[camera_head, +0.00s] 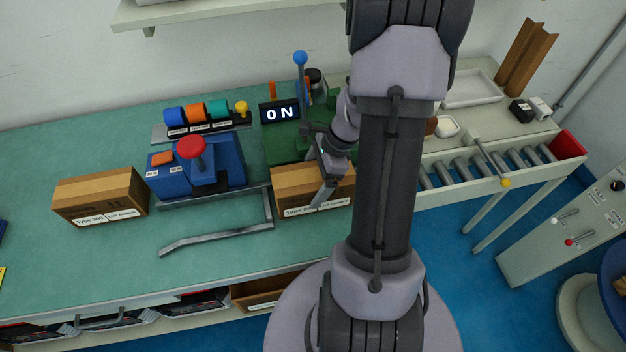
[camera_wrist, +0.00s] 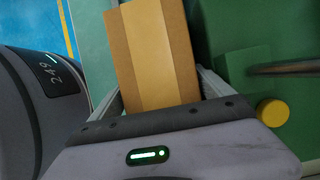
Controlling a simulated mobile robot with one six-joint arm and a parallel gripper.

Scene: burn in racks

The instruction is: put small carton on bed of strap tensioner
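A small brown carton (camera_head: 312,188) with a white label on its front stands at the front of a green machine (camera_head: 281,143), which I take for the strap tensioner. My gripper (camera_head: 328,182) reaches down over this carton, one finger across its labelled front. In the wrist view the carton (camera_wrist: 152,55) sits between both fingers, which appear to press its sides. I cannot tell whether it touches the bench or the machine's bed. The green machine also shows at the right of the wrist view (camera_wrist: 237,82). My arm hides the machine's right side.
A second labelled carton (camera_head: 100,196) stands at the bench's left. A blue machine with a red knob (camera_head: 191,148) stands between the cartons. A bent grey bar (camera_head: 215,239) lies in front. Tape rolls (camera_head: 196,112) and an ON display (camera_head: 281,113) are behind; a roller conveyor (camera_head: 480,167) is right.

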